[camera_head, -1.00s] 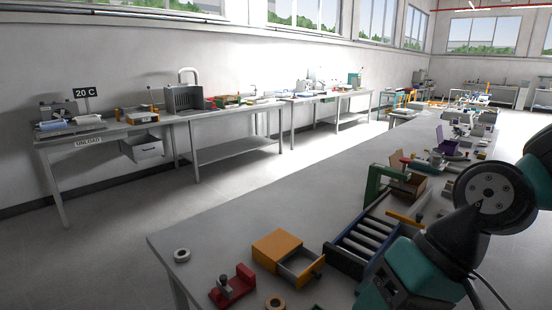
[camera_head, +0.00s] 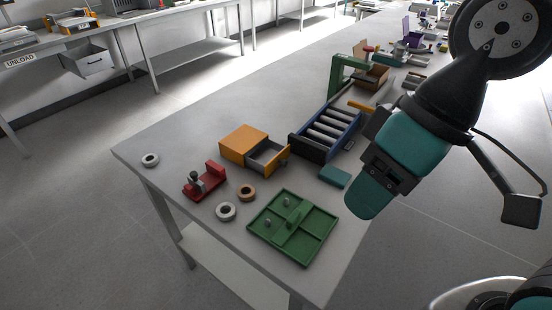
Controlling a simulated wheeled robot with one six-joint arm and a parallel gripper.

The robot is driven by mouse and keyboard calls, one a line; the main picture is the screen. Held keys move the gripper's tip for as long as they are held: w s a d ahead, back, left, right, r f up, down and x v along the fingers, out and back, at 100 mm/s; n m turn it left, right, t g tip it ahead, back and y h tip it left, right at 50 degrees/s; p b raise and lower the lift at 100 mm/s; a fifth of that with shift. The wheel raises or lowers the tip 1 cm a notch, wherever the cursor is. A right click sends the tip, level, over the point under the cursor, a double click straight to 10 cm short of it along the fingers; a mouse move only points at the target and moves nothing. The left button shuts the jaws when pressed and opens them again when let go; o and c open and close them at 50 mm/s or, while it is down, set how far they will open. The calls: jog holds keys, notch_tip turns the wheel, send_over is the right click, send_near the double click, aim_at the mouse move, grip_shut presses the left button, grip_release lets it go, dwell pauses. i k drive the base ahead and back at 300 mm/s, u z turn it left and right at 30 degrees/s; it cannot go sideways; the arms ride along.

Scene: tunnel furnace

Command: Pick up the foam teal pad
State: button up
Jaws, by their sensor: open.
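The foam teal pad (camera_head: 334,176) is a small flat teal block. It lies on the grey table, right of the orange box and behind the green tray. My gripper (camera_head: 366,198), teal and dark grey, hangs from the upper right and shows just right of the pad in the picture. It is open, and nothing shows in it. The pad's visible top is clear of the gripper. The height of the gripper over the table is hard to judge.
A green divided tray (camera_head: 318,247) lies at the table's front. An orange box (camera_head: 241,145) with an open drawer, a blue roller rack (camera_head: 308,147), a red fixture (camera_head: 205,181) and rings (camera_head: 226,211) stand nearby. Bare table (camera_head: 170,135) shows at the left.

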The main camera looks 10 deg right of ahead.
aim_at(339, 178)
jog(key=k, duration=1.2)
jog(key=z, duration=0.75)
jog(key=i, duration=1.3)
jog(key=u, duration=0.8)
jog(key=i, duration=0.35)
jog(key=u, duration=0.25)
